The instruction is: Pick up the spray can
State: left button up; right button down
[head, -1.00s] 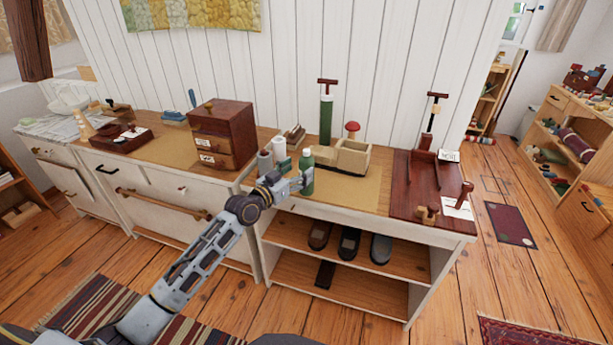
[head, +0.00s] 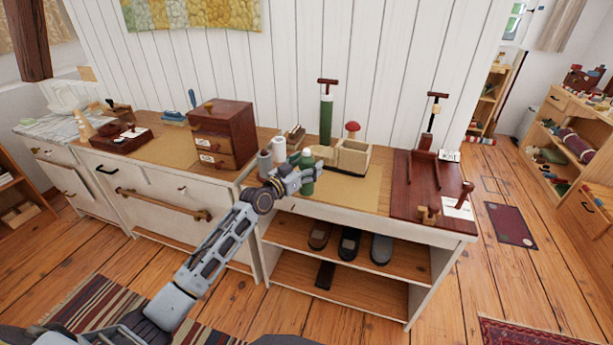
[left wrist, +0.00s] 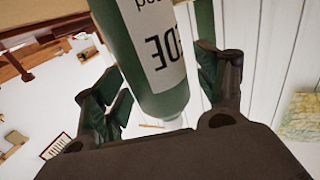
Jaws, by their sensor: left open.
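The spray can (head: 307,160) is green and stands upright near the front edge of the bench. In the left wrist view it is a green cylinder with a white lettered label (left wrist: 163,45), seen upside down and close up. My left gripper (head: 303,179) reaches it from the left at can height. In the left wrist view its open fingers (left wrist: 160,78) lie on either side of the can. Contact between the fingers and the can cannot be made out. The gripper hides part of the can in the head view. My right gripper is not in view.
Two pale cylinders (head: 272,155) stand just left of the can, and a wooden box (head: 352,158) is right behind it. A tall green pump (head: 326,120) stands behind. A dark drawer chest (head: 221,133) is further left, a dark red board (head: 412,190) right.

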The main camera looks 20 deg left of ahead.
aim_at(307, 150)
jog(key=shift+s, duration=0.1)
pick_arm(q)
jog(key=c, duration=1.4)
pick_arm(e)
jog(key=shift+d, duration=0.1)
pick_arm(q)
jog(key=shift+r, duration=0.1)
